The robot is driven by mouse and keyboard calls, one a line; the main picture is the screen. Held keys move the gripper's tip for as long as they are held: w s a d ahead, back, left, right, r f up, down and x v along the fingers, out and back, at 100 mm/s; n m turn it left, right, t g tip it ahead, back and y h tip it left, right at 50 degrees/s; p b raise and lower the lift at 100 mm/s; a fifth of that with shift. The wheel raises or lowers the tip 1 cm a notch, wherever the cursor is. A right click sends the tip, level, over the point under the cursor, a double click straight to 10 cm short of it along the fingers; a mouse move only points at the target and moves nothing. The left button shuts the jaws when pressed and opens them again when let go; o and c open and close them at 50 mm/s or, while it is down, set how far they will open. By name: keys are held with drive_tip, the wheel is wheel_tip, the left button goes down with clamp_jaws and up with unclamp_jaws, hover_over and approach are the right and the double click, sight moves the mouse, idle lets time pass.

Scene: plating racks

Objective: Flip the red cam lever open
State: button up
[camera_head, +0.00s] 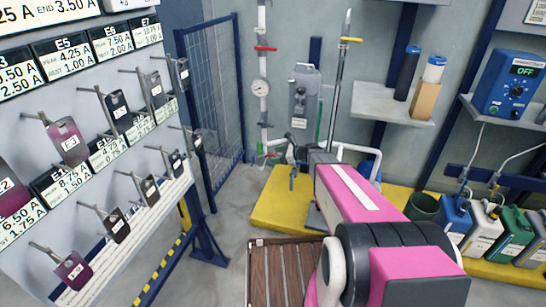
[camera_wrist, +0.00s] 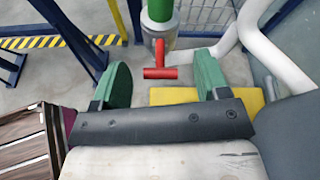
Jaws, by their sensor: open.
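The red cam lever (camera_wrist: 160,72) is a small T-shaped red handle in the upper middle of the wrist view. It hangs at the lower end of a grey coupling (camera_wrist: 158,42) below a green pipe (camera_wrist: 160,10). My gripper (camera_wrist: 163,62) is open, with one green finger left of the lever and the other right of it. Both fingers look clear of the lever, but its depth between them is hard to judge.
A white pipe (camera_wrist: 278,50) passes close on the right in the wrist view. A pressure gauge (camera_head: 259,88) and a red handle (camera_head: 265,48) sit on the vertical pipe. A yellow platform (camera_head: 278,198) lies below. A rack of hanging plates (camera_head: 100,150) stands left, with open floor between.

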drive_tip(key=v, duration=0.8)
drive_tip(key=shift+s, duration=0.1)
drive_tip(key=s+a+f+n+g+h, duration=0.2)
drive_tip(key=s+n+g+h, duration=0.25)
drive_tip(key=s+n, duration=0.6)
drive_tip(key=s+d+r+n+h, duration=0.2)
drive_tip(key=s+d+n+h, duration=0.3)
drive_tip(key=s+n+h, duration=0.3)
drive_tip(key=s+n, duration=0.1)
drive_tip(key=s, duration=0.2)
drive_tip(key=shift+s+d+h, duration=0.15)
drive_tip(key=shift+s+h, duration=0.1)
drive_tip(key=shift+h, duration=0.1)
drive_tip(key=shift+n+g, duration=0.25)
drive_tip(key=shift+c, duration=0.3)
